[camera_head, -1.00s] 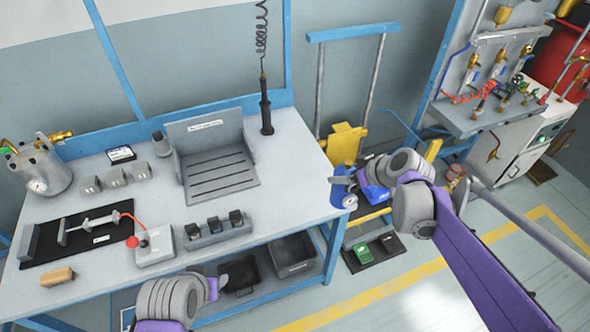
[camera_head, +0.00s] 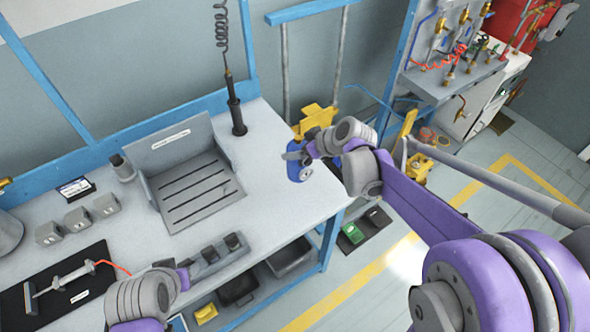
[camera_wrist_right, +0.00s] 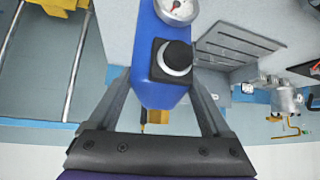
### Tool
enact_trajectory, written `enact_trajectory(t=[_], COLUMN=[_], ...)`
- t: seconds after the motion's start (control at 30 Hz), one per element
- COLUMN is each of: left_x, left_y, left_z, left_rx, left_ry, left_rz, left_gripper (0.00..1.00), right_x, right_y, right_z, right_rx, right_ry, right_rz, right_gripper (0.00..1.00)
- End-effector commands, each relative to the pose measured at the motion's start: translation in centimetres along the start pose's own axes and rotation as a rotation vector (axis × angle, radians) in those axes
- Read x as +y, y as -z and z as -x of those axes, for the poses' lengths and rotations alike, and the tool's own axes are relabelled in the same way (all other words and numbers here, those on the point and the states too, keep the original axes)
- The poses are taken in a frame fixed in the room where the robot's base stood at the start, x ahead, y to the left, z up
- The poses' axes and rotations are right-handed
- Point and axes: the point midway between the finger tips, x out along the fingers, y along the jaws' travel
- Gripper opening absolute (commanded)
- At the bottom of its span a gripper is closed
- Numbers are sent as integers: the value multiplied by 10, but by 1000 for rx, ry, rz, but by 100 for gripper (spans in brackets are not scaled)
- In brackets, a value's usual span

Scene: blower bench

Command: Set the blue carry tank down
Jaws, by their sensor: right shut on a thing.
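The blue carry tank (camera_head: 298,171) is held by my right gripper (camera_head: 299,155), close to the right edge of the bench (camera_head: 285,195). Part of it is hidden by the gripper. In the right wrist view the blue tank (camera_wrist_right: 160,92) sits between the two fingers, with a round gauge and a black knob facing the camera. The gripper is shut on it. I cannot tell the tank's exact height against the bench top. My left gripper (camera_head: 182,275) is over the bench's front edge; its fingers are too small and hidden to tell their state.
The slotted grey fixture (camera_head: 200,190) stands on the bench, with a black rod tool (camera_head: 236,110) behind it. Small grey blocks (camera_head: 77,220) and a black mat (camera_head: 70,290) lie left. The bench's right end is clear. A yellow-plated trolley (camera_head: 318,118) stands behind the tank.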

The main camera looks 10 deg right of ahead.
Motion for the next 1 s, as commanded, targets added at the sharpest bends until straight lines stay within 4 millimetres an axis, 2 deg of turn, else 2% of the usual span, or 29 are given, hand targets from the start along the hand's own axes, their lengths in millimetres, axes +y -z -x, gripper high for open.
enact_trajectory(t=[0.1, 0.5, 0.93, 0.97, 1.0], left_x=[0, 0, 0, 0, 0], left_y=[-4, -9, -12, -12, -12], left_z=[-3, -7, -10, -10, -9], left_rx=[-3, -8, -11, -11, -11], left_ry=[0, 0, 0, 0, 0], left_rz=[0, 0, 0, 0, 0], left_gripper=[50, 50, 50, 50, 50], right_x=[0, 0, 0, 0, 0], right_y=[-15, -45, -50, -51, -50], right_z=[-15, -46, -50, -50, -50], right_rx=[0, 1, 0, 0, 0], right_ry=[0, 0, 0, 0, 0], right_rz=[-1, 0, -1, 0, 0], right_gripper=[0, 0, 0, 84, 92])
